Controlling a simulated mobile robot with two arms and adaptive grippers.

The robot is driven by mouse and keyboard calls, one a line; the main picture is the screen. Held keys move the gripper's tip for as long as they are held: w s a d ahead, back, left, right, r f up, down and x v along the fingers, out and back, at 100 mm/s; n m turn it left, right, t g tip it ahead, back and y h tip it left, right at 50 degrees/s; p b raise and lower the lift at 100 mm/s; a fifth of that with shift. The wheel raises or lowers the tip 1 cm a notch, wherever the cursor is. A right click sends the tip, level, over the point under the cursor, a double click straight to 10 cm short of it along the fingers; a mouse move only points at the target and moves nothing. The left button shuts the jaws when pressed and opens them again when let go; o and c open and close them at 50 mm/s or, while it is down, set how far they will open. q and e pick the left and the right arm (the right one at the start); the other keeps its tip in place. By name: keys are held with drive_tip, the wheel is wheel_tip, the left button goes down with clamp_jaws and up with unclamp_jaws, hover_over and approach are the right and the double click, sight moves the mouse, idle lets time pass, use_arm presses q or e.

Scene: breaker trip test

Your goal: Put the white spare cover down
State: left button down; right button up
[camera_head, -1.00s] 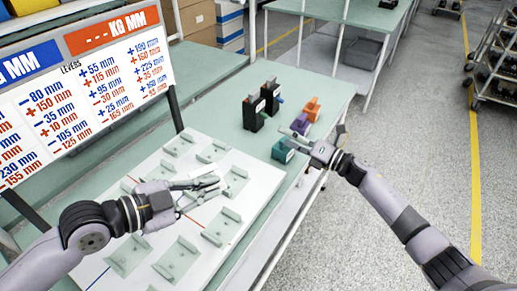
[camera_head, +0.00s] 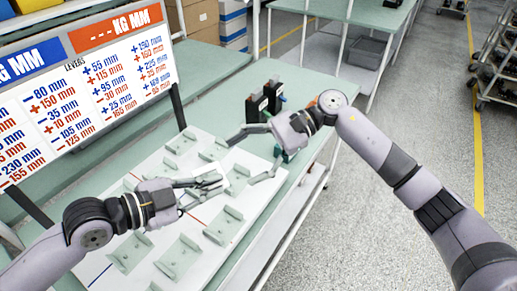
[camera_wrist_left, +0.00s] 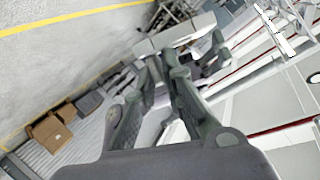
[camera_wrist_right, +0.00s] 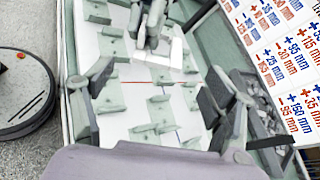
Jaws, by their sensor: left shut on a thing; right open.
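The white spare cover (camera_head: 210,178) is a small white block between the fingers of my left gripper (camera_head: 203,185), held over the white board in the head view. In the left wrist view, a white block (camera_wrist_left: 176,38) shows at the fingertips. My left gripper is shut on it. My right gripper (camera_head: 242,162) is open and empty, just right of the cover over the board's right edge. In the right wrist view, its spread fingers frame the board, with my left gripper (camera_wrist_right: 150,30) at the top. I cannot tell the cover's height above the board.
The white board (camera_head: 220,270) carries several pale green holders (camera_head: 223,226) and lies on a green table (camera_head: 318,82). Two black units (camera_head: 256,110) stand beyond. A sign with measurements (camera_head: 95,95) rises at the left. The board has some bare room between holders.

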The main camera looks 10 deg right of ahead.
sight(214, 166)
drive_tip(key=x, duration=0.8)
drive_tip(key=shift+c, duration=0.5)
drive_tip(key=c, duration=1.1)
use_arm(q)
drive_tip(key=c, duration=1.6)
unclamp_jaws()
use_arm(e)
drive_tip(key=shift+c, duration=0.2)
drive_tip(key=shift+a, duration=0.1)
use_arm(q)
drive_tip(key=shift+a, duration=0.15)
